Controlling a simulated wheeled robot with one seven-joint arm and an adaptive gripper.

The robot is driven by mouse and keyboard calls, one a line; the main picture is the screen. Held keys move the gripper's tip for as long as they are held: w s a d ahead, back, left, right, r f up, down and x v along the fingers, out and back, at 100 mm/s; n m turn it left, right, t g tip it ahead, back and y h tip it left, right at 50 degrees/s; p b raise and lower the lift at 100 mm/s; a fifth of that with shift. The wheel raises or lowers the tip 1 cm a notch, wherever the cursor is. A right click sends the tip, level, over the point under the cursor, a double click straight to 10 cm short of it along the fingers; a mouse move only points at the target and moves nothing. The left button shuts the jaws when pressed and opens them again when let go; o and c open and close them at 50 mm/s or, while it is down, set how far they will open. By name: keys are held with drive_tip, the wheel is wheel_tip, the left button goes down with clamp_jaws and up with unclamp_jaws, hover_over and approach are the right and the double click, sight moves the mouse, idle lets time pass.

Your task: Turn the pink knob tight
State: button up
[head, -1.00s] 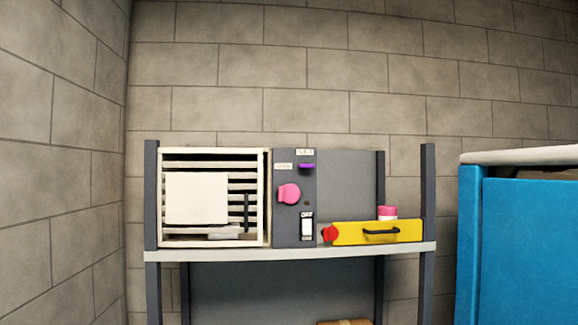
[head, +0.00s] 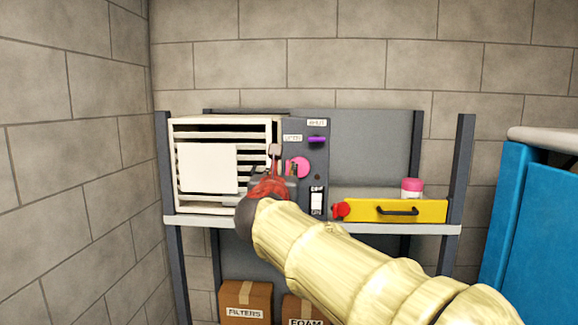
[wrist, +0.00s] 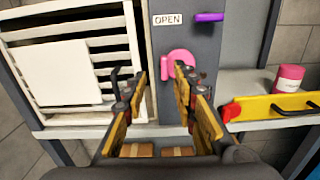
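The pink knob (head: 301,167) is on the dark grey panel (head: 315,160), right of the white slatted unit. In the head view my gripper (head: 283,158) overlaps its left side. In the wrist view the pink knob (wrist: 178,62) is ahead, its lower right part hidden behind my right finger. My gripper (wrist: 160,76) is open, with its two fingers spread and nothing between them. The knob lies beyond the fingertips, toward the right finger. I cannot tell whether that finger touches it.
A purple lever (head: 317,139) is above the knob, by an OPEN label (wrist: 167,19). The white slatted unit (head: 220,134) stands left. A blue cabinet (head: 530,210) is far right.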

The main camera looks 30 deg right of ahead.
sight(288, 165)
drive_tip(key=p+x, duration=0.1)
drive_tip(key=x, duration=0.6)
drive_tip(key=shift+s+d+p, duration=0.1)
drive_tip(key=shift+d+p, duration=0.1)
drive_tip(key=shift+p, duration=0.15)
drive_tip(key=shift+w+d, duration=0.3)
drive_tip(key=shift+d, duration=0.1)
drive_tip(key=shift+a, duration=0.1)
drive_tip(key=c, duration=0.3)
drive_tip(key=c, duration=0.4)
clamp_jaws()
